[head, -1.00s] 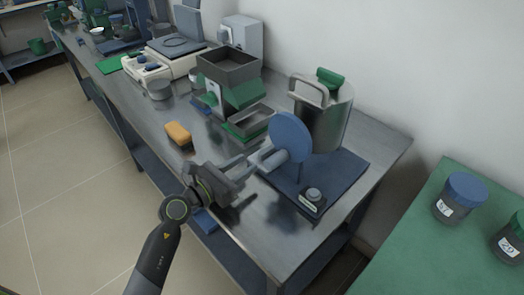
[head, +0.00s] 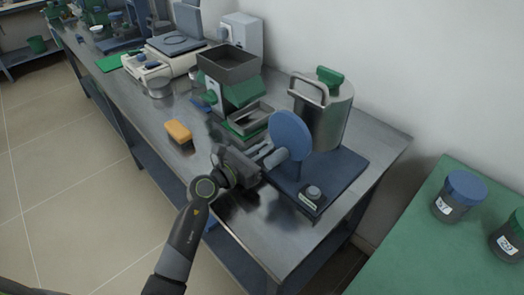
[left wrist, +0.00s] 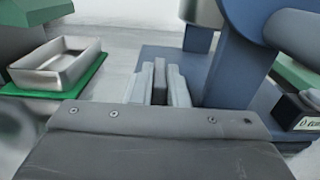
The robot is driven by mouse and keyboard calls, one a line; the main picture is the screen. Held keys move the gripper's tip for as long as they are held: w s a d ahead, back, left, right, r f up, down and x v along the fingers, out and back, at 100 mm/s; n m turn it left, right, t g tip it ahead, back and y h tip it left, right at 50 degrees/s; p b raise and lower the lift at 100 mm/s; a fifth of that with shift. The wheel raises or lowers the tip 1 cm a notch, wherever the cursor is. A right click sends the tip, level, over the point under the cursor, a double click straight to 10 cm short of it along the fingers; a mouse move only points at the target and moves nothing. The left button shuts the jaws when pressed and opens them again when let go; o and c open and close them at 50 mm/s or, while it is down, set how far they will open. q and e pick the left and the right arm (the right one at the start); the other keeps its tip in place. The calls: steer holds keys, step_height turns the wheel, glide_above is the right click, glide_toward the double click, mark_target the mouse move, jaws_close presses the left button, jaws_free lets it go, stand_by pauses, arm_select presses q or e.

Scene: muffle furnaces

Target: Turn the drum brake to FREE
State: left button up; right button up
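A blue disc (head: 290,135) stands upright on a dark blue base plate (head: 345,170) at the bench's near end, with a pale grey cylindrical handle (head: 276,159) on its face. A small round knob (head: 313,192) with a pale label sits at the plate's front; the label (left wrist: 308,122) is cut off and not readable in the left wrist view. I cannot tell which part is the brake. My left gripper (head: 264,152) is beside the handle, its fingers slightly apart. In the left wrist view the fingers (left wrist: 160,85) show a narrow gap and nothing clearly held. My right gripper is out of view.
A steel drum (head: 323,110) with a green-topped lid stands behind the disc. A green machine with a steel hopper (head: 228,68) and tray (head: 252,118) is to the left. A green table (head: 420,240) with jars is at right.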

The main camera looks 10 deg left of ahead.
arm_select(q)
jaws_close()
steer(key=shift+r+p, duration=0.15)
steer(key=shift+p, duration=0.3)
steer(key=n+t+y+p, duration=0.1)
steer(key=y+p, duration=0.1)
steer(key=n+t+y+p, duration=0.1)
steer(key=n+y+p, duration=0.1)
steer(key=p, duration=0.1)
steer(key=shift+s+d+r+y, duration=0.1)
steer(key=shift+s+d+y, duration=0.1)
steer(key=shift+d+y, duration=0.15)
steer(key=shift+n+y+p, duration=0.35)
steer(key=shift+n+p, duration=0.05)
steer(key=shift+p, duration=0.05)
steer(key=shift+f+n+t+y, duration=0.2)
steer(key=shift+n+t+y, duration=0.1)
steer(key=shift+y, duration=0.2)
